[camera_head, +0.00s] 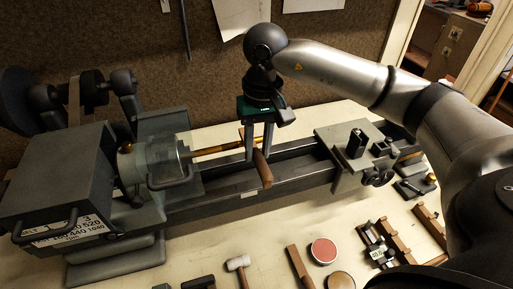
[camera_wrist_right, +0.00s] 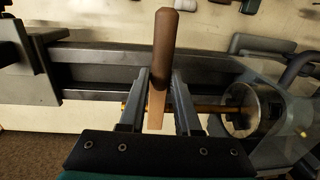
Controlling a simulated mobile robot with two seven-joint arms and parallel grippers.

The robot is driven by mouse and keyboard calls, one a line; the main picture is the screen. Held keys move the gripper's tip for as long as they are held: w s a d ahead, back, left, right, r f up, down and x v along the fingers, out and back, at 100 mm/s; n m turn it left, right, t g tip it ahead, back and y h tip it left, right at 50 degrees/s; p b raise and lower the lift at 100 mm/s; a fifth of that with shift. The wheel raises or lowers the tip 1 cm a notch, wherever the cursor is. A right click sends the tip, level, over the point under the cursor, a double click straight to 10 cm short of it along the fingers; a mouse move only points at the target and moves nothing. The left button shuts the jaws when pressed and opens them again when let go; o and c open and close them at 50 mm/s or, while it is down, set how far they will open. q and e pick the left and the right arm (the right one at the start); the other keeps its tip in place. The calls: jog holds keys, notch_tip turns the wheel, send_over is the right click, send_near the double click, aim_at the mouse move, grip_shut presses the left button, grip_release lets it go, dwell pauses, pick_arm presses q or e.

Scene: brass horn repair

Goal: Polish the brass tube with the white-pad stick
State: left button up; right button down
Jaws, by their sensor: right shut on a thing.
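The brass tube (camera_head: 215,149) runs level from the lathe chuck on the left, behind a clear guard. It also shows in the right wrist view (camera_wrist_right: 212,108). My right gripper (camera_head: 259,155) points down over the lathe bed, shut on a wooden stick with a brown handle (camera_head: 262,168). In the right wrist view, the stick's pale flat part (camera_wrist_right: 156,108) lies between the fingers and its handle (camera_wrist_right: 164,45) extends away from the gripper. The stick crosses the tube closely; I cannot tell whether they touch. No white pad face shows on the stick. My left gripper is out of view.
The lathe headstock (camera_head: 60,185) stands left and the tailstock (camera_head: 355,150) right of my gripper. On the bench in front lie a mallet (camera_head: 238,264), another wooden stick (camera_head: 300,267), a tin of red paste (camera_head: 323,250) and a wooden rack (camera_head: 385,245).

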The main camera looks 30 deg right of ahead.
aim_at(260, 165)
jog(key=shift+a+b, duration=0.15)
jog(key=shift+b, duration=0.15)
dwell(0.5)
jog(key=shift+s+a+r+p, duration=0.15)
jog(key=shift+s+r+p, duration=0.15)
jog(key=shift+s+r, duration=0.3)
jog(key=shift+s+a+r+p, duration=0.2)
jog(key=shift+s+r, duration=0.25)
jog(key=shift+s, duration=0.25)
jog(key=shift+s+a+r+p, duration=0.1)
jog(key=shift+s+r+p, duration=0.1)
jog(key=shift+s+r, duration=0.35)
